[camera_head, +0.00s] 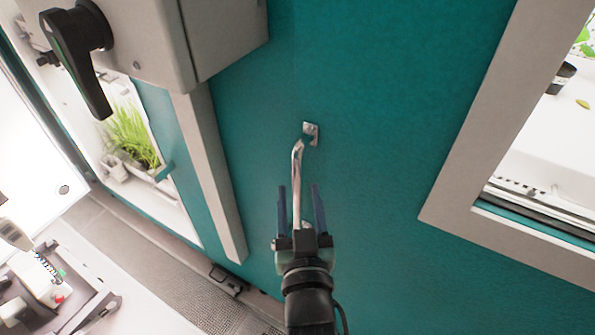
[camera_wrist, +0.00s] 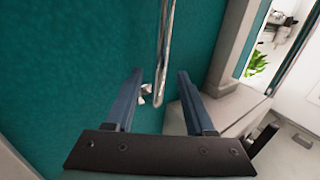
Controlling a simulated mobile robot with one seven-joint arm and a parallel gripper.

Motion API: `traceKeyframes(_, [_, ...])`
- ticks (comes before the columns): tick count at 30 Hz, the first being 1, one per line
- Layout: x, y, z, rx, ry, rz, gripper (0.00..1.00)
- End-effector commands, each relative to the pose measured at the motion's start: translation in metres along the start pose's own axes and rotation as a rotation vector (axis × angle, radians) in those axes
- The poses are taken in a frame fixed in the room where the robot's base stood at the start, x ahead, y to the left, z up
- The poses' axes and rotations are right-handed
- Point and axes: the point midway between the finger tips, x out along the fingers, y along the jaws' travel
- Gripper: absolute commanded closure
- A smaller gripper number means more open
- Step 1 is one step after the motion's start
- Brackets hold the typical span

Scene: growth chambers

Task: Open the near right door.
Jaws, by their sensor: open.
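The teal door (camera_head: 385,110) fills the middle of the head view and appears flat. It carries a slim metal bar handle (camera_head: 297,160) fixed by a small bracket at its upper end. My gripper (camera_head: 299,188) is open, with one blue finger on each side of the bar in the head view. In the wrist view the handle (camera_wrist: 164,50) shows between and beyond the open fingertips (camera_wrist: 159,72); I cannot tell whether either finger touches it. The handle's lower part is partly hidden by my gripper in the head view.
A grey box with a black lever (camera_head: 75,45) juts out at upper left. A pale frame strip (camera_head: 215,180) runs down left of the door panel. Green plants (camera_head: 130,135) show behind an opening at left.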

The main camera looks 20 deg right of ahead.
Motion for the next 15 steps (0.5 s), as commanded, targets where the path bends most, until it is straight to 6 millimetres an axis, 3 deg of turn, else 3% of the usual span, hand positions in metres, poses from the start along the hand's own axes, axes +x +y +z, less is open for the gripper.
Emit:
traceKeyframes(6, [0.032,0.0,-0.002,0.0,0.0,0.001,0.45])
traceKeyframes(15, [0.046,0.0,0.0,-0.001,0.0,0.0,0.45])
